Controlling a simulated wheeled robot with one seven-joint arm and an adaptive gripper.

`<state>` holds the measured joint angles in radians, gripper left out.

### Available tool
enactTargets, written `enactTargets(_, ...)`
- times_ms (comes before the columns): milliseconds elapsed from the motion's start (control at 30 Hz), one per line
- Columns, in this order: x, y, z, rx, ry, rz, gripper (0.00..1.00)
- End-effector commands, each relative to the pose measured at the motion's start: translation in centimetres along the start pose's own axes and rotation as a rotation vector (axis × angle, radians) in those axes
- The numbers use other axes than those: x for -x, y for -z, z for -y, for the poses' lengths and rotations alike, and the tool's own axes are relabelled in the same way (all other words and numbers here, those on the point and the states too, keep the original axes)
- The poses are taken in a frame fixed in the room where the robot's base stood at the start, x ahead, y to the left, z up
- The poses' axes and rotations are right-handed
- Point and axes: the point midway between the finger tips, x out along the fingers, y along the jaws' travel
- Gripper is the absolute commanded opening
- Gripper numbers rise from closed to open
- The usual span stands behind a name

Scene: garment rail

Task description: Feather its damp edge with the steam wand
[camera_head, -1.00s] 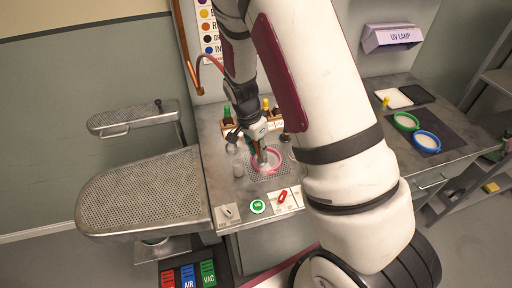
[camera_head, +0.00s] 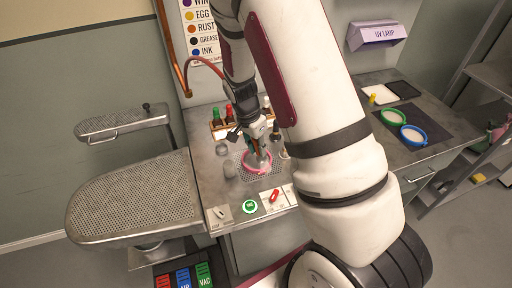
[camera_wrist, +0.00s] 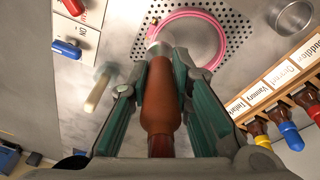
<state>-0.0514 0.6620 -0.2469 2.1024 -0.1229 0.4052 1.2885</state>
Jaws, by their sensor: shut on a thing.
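The hoop lies on a perforated plate in the bench and also shows in the wrist view (camera_wrist: 222,38). The wand tip overlaps the hoop's near left rim in the wrist view; I cannot tell if it touches. No damp edge can be made out; the wand and fingers hide part of the hoop.
A bottle rack (camera_wrist: 280,85) stands behind the hoop. Small metal cups (camera_head: 222,149) are nearby. A perforated pressing board (camera_head: 135,200) is left; green (camera_head: 381,117) and blue (camera_head: 402,134) hoops lie right.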

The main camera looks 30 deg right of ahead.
Motion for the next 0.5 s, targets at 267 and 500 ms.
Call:
enactTargets(267, -0.2, 1.1, 0.3, -0.003, 0.0, 0.0, 0.0)
enactTargets(500, -0.3, 2.1, 0.5, -0.002, 0.001, 0.0, 0.0)
